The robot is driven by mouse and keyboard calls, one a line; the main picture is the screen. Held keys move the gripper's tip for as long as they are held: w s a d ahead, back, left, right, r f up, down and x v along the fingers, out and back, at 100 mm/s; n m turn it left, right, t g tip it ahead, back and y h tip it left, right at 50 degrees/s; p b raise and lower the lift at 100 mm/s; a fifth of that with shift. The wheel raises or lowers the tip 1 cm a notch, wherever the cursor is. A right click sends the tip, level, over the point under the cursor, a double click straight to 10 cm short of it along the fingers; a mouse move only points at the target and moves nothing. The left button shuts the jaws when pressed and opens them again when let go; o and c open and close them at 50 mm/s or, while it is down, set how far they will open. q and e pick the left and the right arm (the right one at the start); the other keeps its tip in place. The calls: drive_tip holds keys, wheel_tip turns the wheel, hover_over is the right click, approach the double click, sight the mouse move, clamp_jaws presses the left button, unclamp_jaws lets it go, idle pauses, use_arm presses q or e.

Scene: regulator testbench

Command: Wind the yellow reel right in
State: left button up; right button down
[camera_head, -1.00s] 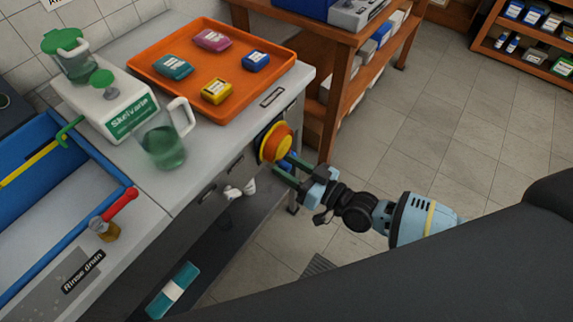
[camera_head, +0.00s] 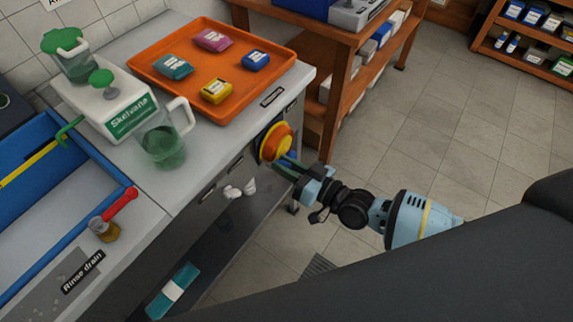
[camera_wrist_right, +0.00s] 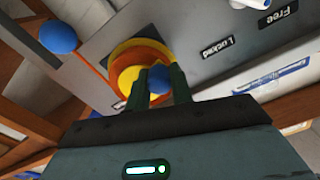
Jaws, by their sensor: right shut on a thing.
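The yellow reel (camera_head: 268,143) with its orange rim is mounted on the bench front below the orange tray's right end. It also shows in the right wrist view (camera_wrist_right: 128,75), partly hidden by my fingers. My right gripper (camera_head: 284,166) reaches it from the lower right, with its green fingers at the reel's face. In the right wrist view, the fingers (camera_wrist_right: 159,86) are shut on a blue knob (camera_wrist_right: 158,78) in front of the reel. A second blue ball (camera_wrist_right: 58,37) stands apart at upper left, by an orange line or strip running towards the reel. My left gripper is not in view.
Labels "Locked" (camera_wrist_right: 217,49) and "Free" (camera_wrist_right: 279,20) are on the panel beside the reel, near a white lever (camera_wrist_right: 250,4). An orange shelf unit (camera_head: 338,95) stands right of the bench. Open tiled floor (camera_head: 440,120) lies further right.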

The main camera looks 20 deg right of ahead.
drive_tip(key=shift+r+m, duration=0.3)
drive_tip(key=shift+m, duration=0.55)
drive_tip(key=shift+r+m, duration=0.25)
drive_tip(key=shift+m, duration=0.6)
drive_tip(key=c, duration=1.2)
unclamp_jaws()
drive_tip(key=shift+c, duration=0.2)
drive_tip(key=v, duration=0.8)
drive_tip(key=shift+b, duration=0.35)
